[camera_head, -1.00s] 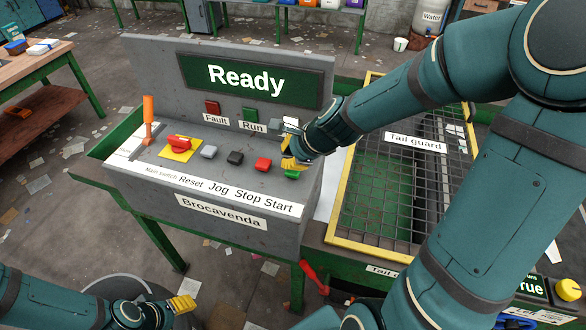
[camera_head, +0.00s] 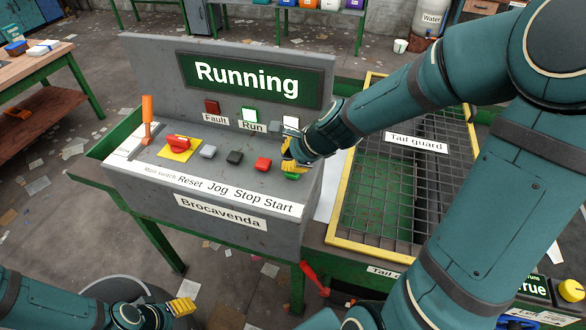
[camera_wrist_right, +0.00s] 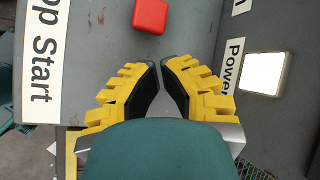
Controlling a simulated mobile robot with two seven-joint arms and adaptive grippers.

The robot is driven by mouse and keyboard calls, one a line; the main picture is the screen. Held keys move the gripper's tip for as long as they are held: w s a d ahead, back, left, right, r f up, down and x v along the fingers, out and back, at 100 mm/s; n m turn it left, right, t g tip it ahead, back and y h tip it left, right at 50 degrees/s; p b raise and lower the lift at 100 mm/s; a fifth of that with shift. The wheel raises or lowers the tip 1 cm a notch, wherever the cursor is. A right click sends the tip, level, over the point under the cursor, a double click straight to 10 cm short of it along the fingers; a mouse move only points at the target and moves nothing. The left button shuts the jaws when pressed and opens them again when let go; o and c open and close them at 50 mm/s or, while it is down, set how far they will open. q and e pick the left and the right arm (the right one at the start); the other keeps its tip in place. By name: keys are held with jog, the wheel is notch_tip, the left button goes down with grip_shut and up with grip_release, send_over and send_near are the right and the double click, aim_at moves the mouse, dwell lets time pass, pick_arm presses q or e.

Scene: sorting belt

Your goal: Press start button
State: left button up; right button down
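The green start button (camera_head: 292,176) is on the grey control panel, above the word Start, partly hidden by my right gripper (camera_head: 287,167). The gripper points down at the button and appears to touch it. In the wrist view the right gripper's yellow fingers (camera_wrist_right: 160,64) have their tips nearly together with nothing between them; the start button is hidden there. The display (camera_head: 248,79) reads "Running", and the Run lamp (camera_head: 250,115) is lit white-green. My left gripper (camera_head: 183,306) is low at the left, away from the panel; its opening is unclear.
The red stop button (camera_head: 263,164) is just left of the start button; it also shows in the wrist view (camera_wrist_right: 150,15). Black jog and grey reset buttons, a red main switch (camera_head: 178,142) and an orange lever (camera_head: 148,120) are farther left. A yellow-framed mesh guard (camera_head: 345,215) stands right.

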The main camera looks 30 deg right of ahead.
dwell(0.4)
jog(key=shift+r+p, duration=0.9)
jog(key=shift+p, duration=0.1)
notch_tip(320, 180, up, 5)
jog(key=p, duration=0.5)
dwell(0.5)
